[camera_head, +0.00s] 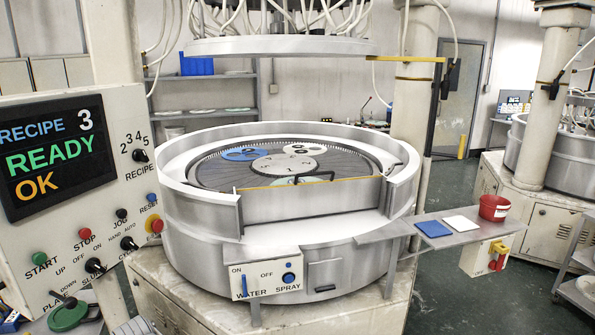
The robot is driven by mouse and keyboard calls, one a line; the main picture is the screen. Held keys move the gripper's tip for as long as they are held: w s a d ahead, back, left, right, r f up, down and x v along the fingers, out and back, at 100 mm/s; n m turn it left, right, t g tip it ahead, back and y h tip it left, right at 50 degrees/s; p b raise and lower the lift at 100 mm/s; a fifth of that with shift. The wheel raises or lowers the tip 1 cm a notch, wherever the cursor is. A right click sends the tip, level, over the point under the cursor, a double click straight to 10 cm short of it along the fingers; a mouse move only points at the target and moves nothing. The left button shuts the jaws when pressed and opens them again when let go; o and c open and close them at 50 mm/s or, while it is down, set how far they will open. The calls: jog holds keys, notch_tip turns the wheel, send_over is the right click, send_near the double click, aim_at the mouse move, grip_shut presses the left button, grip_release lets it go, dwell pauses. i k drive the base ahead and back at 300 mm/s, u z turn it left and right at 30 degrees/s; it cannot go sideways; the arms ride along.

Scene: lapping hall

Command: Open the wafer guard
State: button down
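The wafer guard (312,201) appears to be the flat steel panel with a yellow top edge in the front gap of the round steel basin (190,200). It stands upright and spans most of the gap between the two cut ends of the basin wall. A thin dark handle (314,178) shows at its top edge. Behind it lies the lapping plate (345,168) with a blue disc (244,154), a white disc (305,149) and a grey centre disc (285,163). My gripper is not in view.
A control panel (75,215) with a lit screen stands close at left. A side shelf (400,227) at right holds a blue pad (432,229), a white pad (460,223) and a red cup (494,208). A round upper head (280,46) hangs above the basin.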

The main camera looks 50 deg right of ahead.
aim_at(274, 203)
jog(key=z, duration=1)
